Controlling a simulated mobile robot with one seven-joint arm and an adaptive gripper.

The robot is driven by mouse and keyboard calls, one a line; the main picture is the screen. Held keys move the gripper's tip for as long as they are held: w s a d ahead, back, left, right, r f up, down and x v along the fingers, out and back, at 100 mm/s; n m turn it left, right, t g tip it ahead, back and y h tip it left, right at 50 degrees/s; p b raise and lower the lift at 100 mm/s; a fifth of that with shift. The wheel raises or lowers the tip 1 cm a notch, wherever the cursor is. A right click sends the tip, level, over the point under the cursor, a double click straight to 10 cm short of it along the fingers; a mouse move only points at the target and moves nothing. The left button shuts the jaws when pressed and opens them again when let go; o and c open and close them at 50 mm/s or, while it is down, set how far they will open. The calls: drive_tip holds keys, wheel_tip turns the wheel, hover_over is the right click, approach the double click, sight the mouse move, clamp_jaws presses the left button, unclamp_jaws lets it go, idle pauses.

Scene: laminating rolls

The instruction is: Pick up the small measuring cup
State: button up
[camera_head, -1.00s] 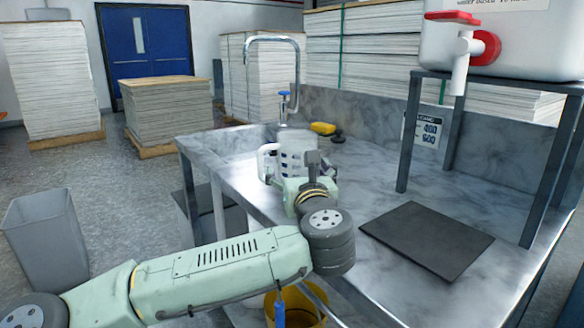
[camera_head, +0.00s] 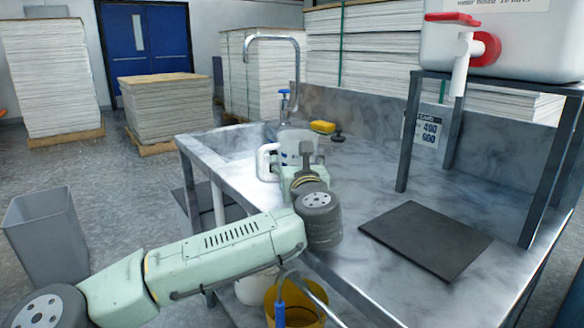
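A translucent measuring cup (camera_head: 297,139) with a white handle (camera_head: 263,160) stands upright on the steel worktop (camera_head: 375,175), close to the sink corner. The handle points left in the picture. My gripper (camera_head: 300,168) is right in front of the cup, level with its lower part and pointing away from the camera. My wrist and gripper body hide the fingertips and the lower front of the cup. I cannot tell whether the fingers touch the cup.
The tap (camera_head: 283,95) rises behind the cup, with a yellow sponge (camera_head: 322,127) to its right. A dark mat (camera_head: 427,240) lies on the right, beside a stand (camera_head: 407,140) bearing a white tank (camera_head: 545,40). A yellow bucket (camera_head: 296,308) is below the front edge.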

drive_tip(key=c, duration=0.6)
drive_tip(key=shift+c, duration=0.2)
